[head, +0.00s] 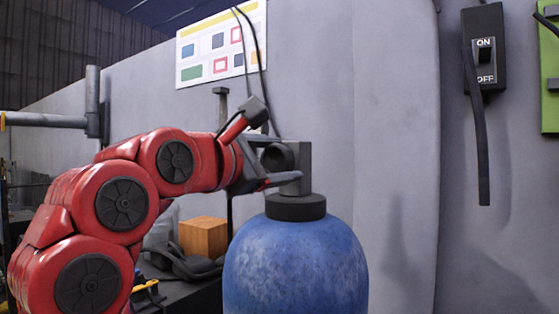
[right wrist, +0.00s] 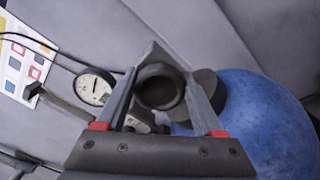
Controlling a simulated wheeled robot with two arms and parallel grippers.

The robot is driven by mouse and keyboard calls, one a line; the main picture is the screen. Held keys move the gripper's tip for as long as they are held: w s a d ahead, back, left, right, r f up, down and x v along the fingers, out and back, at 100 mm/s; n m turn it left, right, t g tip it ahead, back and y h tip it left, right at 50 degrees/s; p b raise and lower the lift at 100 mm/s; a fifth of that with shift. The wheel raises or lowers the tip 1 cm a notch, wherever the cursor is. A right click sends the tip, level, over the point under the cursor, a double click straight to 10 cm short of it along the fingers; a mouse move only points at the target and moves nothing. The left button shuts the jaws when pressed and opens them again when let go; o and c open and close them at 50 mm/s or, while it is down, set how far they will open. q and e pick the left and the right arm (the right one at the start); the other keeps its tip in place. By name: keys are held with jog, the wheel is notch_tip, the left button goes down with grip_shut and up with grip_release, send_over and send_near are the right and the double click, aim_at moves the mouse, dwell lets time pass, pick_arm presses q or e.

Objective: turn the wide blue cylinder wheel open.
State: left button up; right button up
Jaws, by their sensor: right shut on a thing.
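The wide blue cylinder (head: 296,262) stands upright at lower centre in the head view, with a dark collar on top. It also shows at the right of the right wrist view (right wrist: 265,125). Its dark round wheel (head: 277,157) sits on the side of the grey valve block above the collar. In the right wrist view the wheel (right wrist: 160,92) lies between the fingers. My right gripper (head: 288,162), on the red arm, is shut on the wheel, a finger on either side. My left gripper is not in view.
A round gauge (right wrist: 95,87) sits beside the wheel. Dark hoses hang by a wall chart (head: 221,44). An ON/OFF switch box (head: 485,47) is on the right wall. A wooden box (head: 203,237) sits on a dark surface behind my arm.

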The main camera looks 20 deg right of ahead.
jog(key=shift+f+n, duration=0.1)
jog(key=shift+n, duration=0.2)
jog(key=o, duration=1.4)
jog(key=shift+c, duration=0.2)
jog(key=p+v, duration=0.1)
jog(key=v, duration=1.6)
jog(key=shift+a+p, duration=0.2)
jog(key=shift+p, duration=0.1)
jog(key=shift+s, duration=0.15)
